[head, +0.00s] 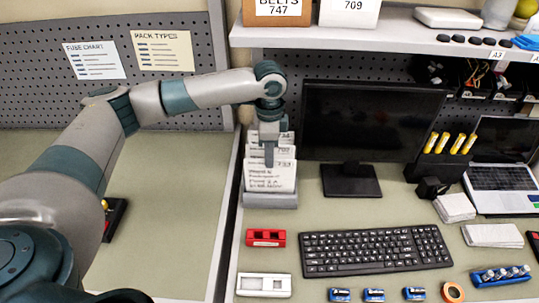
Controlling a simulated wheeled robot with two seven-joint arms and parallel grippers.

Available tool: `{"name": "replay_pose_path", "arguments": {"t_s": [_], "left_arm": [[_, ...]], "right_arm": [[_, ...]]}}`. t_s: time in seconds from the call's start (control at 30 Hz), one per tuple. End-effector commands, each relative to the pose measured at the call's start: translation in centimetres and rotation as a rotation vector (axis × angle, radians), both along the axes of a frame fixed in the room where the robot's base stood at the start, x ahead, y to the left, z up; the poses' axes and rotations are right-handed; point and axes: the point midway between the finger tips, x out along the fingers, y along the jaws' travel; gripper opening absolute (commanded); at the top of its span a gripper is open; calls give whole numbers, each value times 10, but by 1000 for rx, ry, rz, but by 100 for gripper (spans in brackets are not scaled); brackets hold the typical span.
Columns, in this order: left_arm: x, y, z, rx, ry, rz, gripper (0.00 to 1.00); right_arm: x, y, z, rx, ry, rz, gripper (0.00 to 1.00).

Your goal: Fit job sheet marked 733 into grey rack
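The job sheet marked 733 (268,182) is white with printed lines. It stands upright at the front of the grey rack (270,201), its lower edge down at the rack. More sheets (253,137) stand behind it, partly hidden by my gripper. My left gripper (269,158) points down at the top middle of sheet 733, with a finger overlapping its upper edge. The fingers show nearly edge-on, so I cannot tell whether they grip the sheet. My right gripper is out of view.
A black monitor (370,122) stands right of the rack. A red holder (265,238), a white holder (263,285) and a keyboard (375,249) lie in front. A shelf (390,36) with boxes overhangs the back. The left bench (170,215) is mostly clear.

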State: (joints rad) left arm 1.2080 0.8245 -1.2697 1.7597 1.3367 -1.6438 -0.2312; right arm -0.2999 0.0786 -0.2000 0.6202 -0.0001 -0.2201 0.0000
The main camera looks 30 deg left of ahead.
Motion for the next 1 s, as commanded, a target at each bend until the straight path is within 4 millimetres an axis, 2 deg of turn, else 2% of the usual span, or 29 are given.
{"name": "replay_pose_path", "arguments": {"t_s": [1.0], "left_arm": [[0,0,-4,0,0,0,0]], "right_arm": [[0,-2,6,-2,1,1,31]]}}
